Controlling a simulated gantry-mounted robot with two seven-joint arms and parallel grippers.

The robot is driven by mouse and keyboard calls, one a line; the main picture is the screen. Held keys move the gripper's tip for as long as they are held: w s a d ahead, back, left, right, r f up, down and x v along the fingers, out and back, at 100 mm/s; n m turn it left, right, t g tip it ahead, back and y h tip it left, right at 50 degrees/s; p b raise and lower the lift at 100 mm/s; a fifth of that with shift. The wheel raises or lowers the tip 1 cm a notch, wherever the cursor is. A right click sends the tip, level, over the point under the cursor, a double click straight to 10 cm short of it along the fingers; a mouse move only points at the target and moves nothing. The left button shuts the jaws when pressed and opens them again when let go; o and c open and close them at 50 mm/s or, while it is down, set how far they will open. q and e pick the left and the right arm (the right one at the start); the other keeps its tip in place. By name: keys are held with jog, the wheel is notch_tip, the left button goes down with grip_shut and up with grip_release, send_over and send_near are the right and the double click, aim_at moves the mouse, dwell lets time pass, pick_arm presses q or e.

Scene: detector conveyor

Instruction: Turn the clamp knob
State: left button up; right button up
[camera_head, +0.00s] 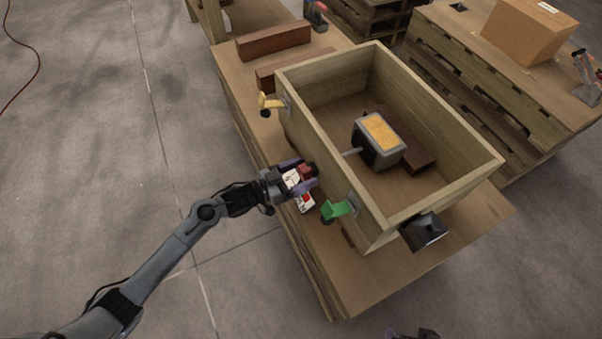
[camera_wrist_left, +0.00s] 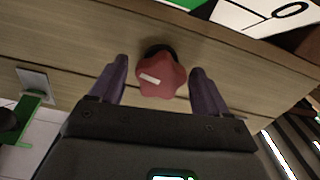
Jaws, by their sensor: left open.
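The clamp knob (camera_wrist_left: 162,76) is dark red and star-shaped with a white mark, on a black stem at the wooden side wall of the crate. In the head view the knob (camera_head: 307,171) is partly hidden by my left gripper. My left gripper (camera_head: 301,174) is open at the crate's near-left wall. In the left wrist view its two purple fingers (camera_wrist_left: 158,74) stand on either side of the knob, with gaps visible, not closed on it. Part of my right gripper (camera_head: 411,334) shows at the bottom edge, too cut off to read.
The wooden crate (camera_head: 440,197) holds a grey box with a yellow top (camera_head: 381,132). A green bracket (camera_head: 337,210) and a yellow one (camera_head: 268,102) stick out from its left wall. A white panel with a red button (camera_head: 304,201) lies below the gripper. Brown blocks (camera_head: 273,41) sit behind.

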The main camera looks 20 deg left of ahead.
pick_arm(q)
jog(key=c, duration=1)
jog(key=shift+r, duration=0.15)
jog(key=shift+m+p, duration=0.35)
jog(key=shift+m, duration=0.05)
jog(key=shift+r+m+p, duration=0.1)
jog(key=shift+m+p, duration=0.45)
jog(key=shift+m, duration=0.35)
jog(key=shift+d+m+p, duration=0.1)
jog(key=shift+m+p, duration=0.4)
jog(key=shift+m, duration=0.9)
